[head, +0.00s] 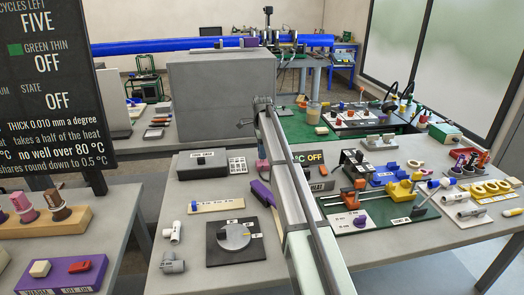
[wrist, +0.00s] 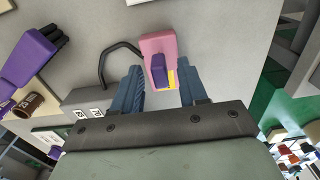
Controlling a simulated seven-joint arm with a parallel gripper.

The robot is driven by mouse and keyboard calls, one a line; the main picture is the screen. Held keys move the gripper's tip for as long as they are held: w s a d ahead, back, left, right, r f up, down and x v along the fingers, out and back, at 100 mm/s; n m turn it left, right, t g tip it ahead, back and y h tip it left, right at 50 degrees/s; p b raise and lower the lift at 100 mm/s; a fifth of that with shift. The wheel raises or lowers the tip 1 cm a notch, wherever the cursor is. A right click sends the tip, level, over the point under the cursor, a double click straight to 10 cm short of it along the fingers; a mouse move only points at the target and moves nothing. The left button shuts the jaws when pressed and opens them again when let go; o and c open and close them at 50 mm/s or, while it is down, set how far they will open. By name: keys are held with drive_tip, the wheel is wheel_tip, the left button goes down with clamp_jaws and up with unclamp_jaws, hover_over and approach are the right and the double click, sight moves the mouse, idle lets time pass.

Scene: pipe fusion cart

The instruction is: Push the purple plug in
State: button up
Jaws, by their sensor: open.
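The purple plug (wrist: 158,72) sits at the mouth of a pink socket block (wrist: 157,43) in the wrist view. A yellow band (wrist: 171,79) shows beside the plug. How deep the plug sits cannot be told. My gripper (wrist: 160,84) is open, with one blue-grey finger on each side of the plug and no clear contact. In the head view a small pinkish block (head: 262,165) stands just left of my arm. The plug cannot be made out there, and my gripper's fingers are not clearly visible in that view.
A black cable (wrist: 106,59) curves left of the socket block. A purple brush (wrist: 32,57) lies farther left; it also shows in the head view (head: 262,192). A large grey box (head: 221,98) stands behind.

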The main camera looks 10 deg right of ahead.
clamp_jaws()
idle(0.6)
